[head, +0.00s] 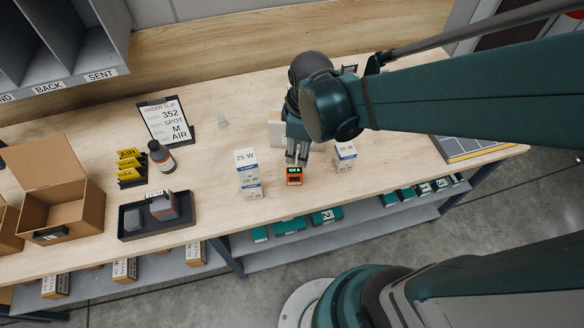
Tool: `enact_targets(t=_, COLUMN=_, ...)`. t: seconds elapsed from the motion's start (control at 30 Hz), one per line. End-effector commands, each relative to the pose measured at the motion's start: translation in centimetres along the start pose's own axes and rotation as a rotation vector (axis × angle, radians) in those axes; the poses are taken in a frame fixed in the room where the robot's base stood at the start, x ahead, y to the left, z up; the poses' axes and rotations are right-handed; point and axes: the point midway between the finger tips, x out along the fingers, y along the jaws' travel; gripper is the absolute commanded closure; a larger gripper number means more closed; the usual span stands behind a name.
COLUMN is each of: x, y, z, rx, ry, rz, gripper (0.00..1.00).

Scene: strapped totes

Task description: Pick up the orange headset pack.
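A small orange and black pack (294,181) with a green-lit or green-printed label on top stands on the wooden table, near the front edge. It is the orange item I take for the headset pack; its print is too small to read surely. My gripper (297,159) points down just behind and above this pack. I cannot tell whether the fingertips touch the pack.
White and blue bulb boxes stand left (248,182) and right (345,156) of my gripper. A black tray (131,233) holds a grey and red box.

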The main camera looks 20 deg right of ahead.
Motion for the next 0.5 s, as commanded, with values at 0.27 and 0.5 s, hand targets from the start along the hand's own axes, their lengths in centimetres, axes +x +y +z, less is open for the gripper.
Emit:
enact_targets(t=0.27, x=4.5, y=-0.9, z=-0.6, rx=-0.18, ry=-0.043, rz=-0.073, gripper=0.65)
enact_targets(t=0.5, x=6.3, y=-1.4, z=-0.7, rx=-0.264, ry=-0.059, rz=-0.108, gripper=0.65)
